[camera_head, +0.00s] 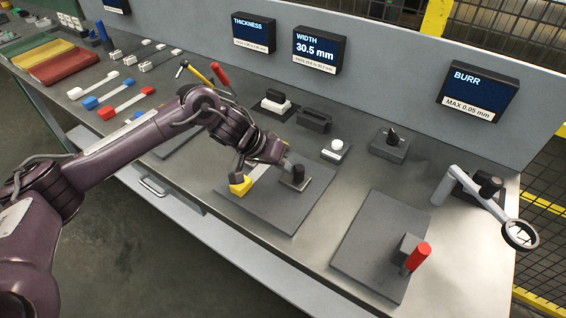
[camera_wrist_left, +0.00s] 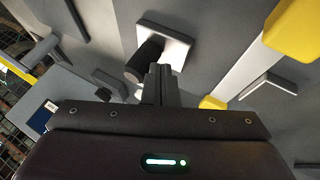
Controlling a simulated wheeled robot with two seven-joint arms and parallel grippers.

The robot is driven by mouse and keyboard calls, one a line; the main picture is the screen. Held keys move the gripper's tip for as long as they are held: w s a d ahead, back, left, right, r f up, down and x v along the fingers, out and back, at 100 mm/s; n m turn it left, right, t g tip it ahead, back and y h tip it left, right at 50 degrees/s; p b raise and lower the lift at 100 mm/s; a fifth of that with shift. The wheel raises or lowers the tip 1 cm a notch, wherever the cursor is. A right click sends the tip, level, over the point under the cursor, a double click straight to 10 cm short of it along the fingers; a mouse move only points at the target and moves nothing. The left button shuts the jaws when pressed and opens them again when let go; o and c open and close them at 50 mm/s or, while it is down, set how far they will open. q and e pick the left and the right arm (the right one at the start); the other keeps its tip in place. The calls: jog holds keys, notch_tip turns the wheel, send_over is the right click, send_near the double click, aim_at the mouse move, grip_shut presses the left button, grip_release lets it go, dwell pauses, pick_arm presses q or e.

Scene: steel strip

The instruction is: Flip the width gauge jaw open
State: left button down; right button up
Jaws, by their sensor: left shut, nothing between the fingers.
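The width gauge lies on a dark mat (camera_head: 262,212) below the width display. It has a yellow block (camera_head: 240,187) and a black upright knob (camera_head: 298,172) on a small square plate (camera_head: 291,185). I cannot tell which part is the jaw. My left gripper (camera_head: 287,164) is shut and empty beside the knob. In the left wrist view its fingers (camera_wrist_left: 160,85) are close to the black knob (camera_wrist_left: 145,56); I cannot tell if they touch. A larger yellow block (camera_wrist_left: 294,30) and a smaller yellow piece (camera_wrist_left: 212,103) lie to the right. My right gripper is out of view.
The width display (camera_head: 318,50) reads 30.5 mm. Behind the mat stand a dark block (camera_head: 314,120), a white-knobbed base (camera_head: 335,150) and a black-knobbed block (camera_head: 390,145). A red-handled fixture (camera_head: 417,257) and a ringed arm (camera_head: 480,195) are to the right. Colored tools lie left.

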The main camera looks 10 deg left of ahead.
pick_arm(q)
jog(key=a, duration=0.2)
jog(key=a+r+p, duration=0.1)
jog(key=a, duration=0.1)
jog(key=shift+w+a, duration=0.2)
jog(key=shift+a, duration=0.05)
jog(key=b+v, duration=0.1)
jog(key=v, duration=0.8)
jog(key=shift+s+d, duration=0.1)
